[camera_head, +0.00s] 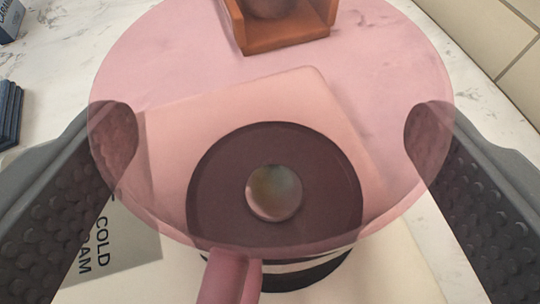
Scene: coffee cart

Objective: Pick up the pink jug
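The pink jug (300,90) fills the middle of the view as a large, see-through, round pink shape. A solid pink handle (228,278) points down at its lower edge. The fingers of my gripper (270,128) are spread wide, one at each side. Both fingertips show tinted through the pink edge. I cannot tell whether they touch the jug. The gripper looks open. A dark round thing with a shiny ball at its middle (274,193) shows through the pink.
An orange-brown box (285,38) stands beyond, at the top. A card printed "COLD" (115,235) lies at lower left. A dark blue stack (10,112) and a blue box (10,20) are at the left edge. A tiled wall (485,35) is at upper right.

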